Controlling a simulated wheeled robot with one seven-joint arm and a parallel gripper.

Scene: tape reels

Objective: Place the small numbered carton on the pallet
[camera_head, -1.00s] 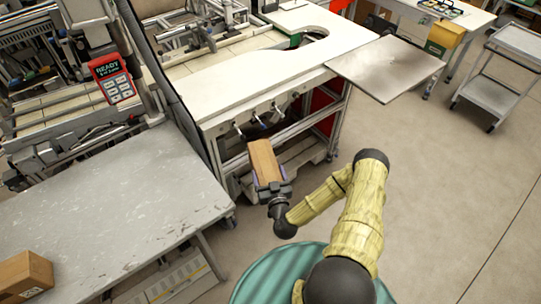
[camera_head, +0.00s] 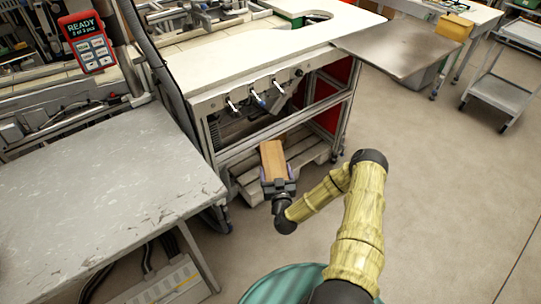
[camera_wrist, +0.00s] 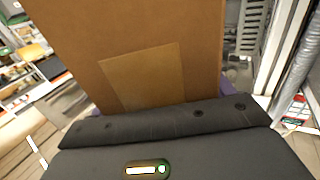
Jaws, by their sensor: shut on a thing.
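My gripper (camera_head: 278,187) is shut on a brown carton (camera_head: 272,158), which sticks out beyond the fingers toward the workbench. In the wrist view the carton (camera_wrist: 130,45) fills the upper middle, with a paler rectangular patch on its face. No number shows on the visible faces. The wooden pallet (camera_head: 246,185) lies low under the white workbench, behind and around the carton in the head view. Its slats show left and right of the carton. I cannot tell whether the carton touches the pallet.
The white workbench (camera_head: 270,52) overhangs the pallet, with small valve handles (camera_head: 257,97) along its front. A scuffed grey table (camera_head: 90,190) stands at the left. A metal side shelf (camera_head: 405,48) juts out at the right. The floor (camera_head: 440,170) at the right is clear.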

